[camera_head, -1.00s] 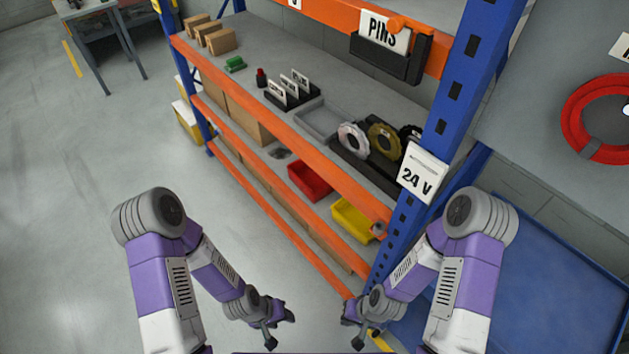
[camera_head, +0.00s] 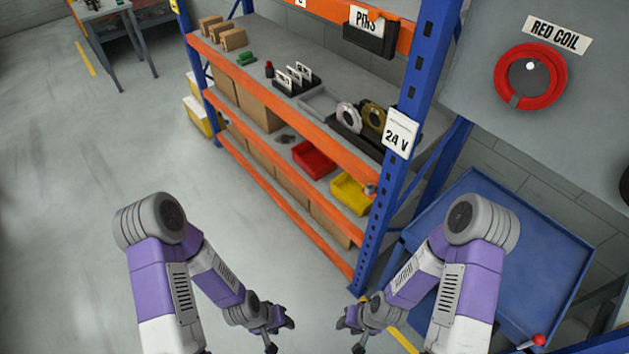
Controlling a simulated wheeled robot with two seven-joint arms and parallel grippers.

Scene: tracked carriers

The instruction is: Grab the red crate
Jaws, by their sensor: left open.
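The red crate (camera_head: 314,160) is a small open bin on the lower shelf of the orange and blue rack, just left of a yellow crate (camera_head: 351,194). The orange beam in front of the upper shelf passes close above it. My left gripper (camera_head: 280,334) is open and empty, low in the picture and well short of the rack. My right gripper (camera_head: 350,334) is also low, near the foot of the blue post and apart from the crate. Its jaws are too small and turned away to read.
Cardboard boxes (camera_head: 262,105) fill the lower shelf's left. The floor (camera_head: 90,190) at left is clear.

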